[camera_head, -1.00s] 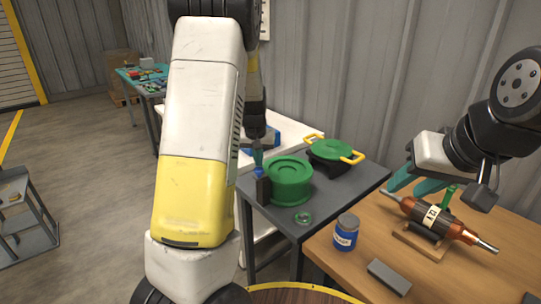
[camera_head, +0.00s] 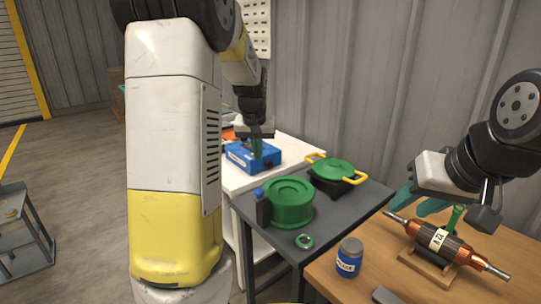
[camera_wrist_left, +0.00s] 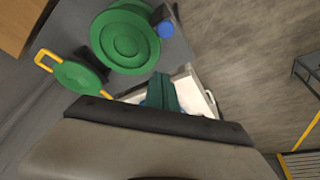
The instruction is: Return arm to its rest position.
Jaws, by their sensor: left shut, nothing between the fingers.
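My left arm's white and yellow link (camera_head: 172,120) fills the left-centre of the head view. My left gripper (camera_head: 257,153) points down with its teal fingers shut and empty, in front of or over a blue box (camera_head: 240,158) on the white table. Whether they touch cannot be told. In the left wrist view, the closed left fingers (camera_wrist_left: 161,92) show above the dark gripper body. My right gripper (camera_head: 416,206) has its teal fingers apart, close to the left shaft end of a copper rotor (camera_head: 462,252). The rotor lies on a wooden stand (camera_head: 428,268).
A grey table (camera_head: 262,238) holds a green round container (camera_head: 290,203), a lidded green pot with yellow handles (camera_head: 335,170), a dark bottle with a blue cap (camera_head: 262,207) and a green ring (camera_head: 304,241). A blue-labelled jar (camera_head: 349,257) stands on the wooden table.

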